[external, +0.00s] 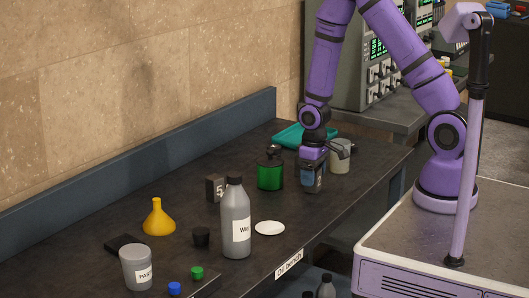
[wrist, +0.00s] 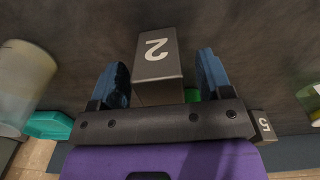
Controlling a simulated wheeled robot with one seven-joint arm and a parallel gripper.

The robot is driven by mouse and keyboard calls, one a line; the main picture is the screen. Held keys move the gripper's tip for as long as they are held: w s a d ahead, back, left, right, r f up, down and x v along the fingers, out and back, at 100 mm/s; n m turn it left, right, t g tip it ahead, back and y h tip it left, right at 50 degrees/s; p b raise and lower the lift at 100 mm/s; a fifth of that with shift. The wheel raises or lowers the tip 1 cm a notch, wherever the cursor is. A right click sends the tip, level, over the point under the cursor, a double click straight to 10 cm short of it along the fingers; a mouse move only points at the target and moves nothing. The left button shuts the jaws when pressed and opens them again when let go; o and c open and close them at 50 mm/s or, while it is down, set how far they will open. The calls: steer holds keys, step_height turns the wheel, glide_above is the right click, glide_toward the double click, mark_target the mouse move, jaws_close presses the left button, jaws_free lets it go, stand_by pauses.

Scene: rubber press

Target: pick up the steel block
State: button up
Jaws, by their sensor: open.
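A dark grey block marked "2" (wrist: 157,58) lies between the two blue fingers of my gripper (wrist: 162,64) in the wrist view, with a gap visible on each side. My gripper is open. In the external view my gripper (external: 313,178) points down just above the dark bench, and it hides most or all of that block. A second dark block marked "5" (external: 214,188) stands behind the grey bottle; it also shows at lower right in the wrist view (wrist: 263,126). I cannot tell by material which one is steel.
A green oil can (external: 270,172) stands left of my gripper, a pale jar (external: 340,157) to its right, and a teal tray (external: 290,137) behind. A grey bottle (external: 236,222), white dish (external: 269,228) and yellow funnel (external: 158,220) stand nearer the front of the bench (external: 335,215).

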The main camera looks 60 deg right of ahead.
steer(key=shift+f, duration=0.35)
jaws_close()
steer(key=shift+r, duration=0.1)
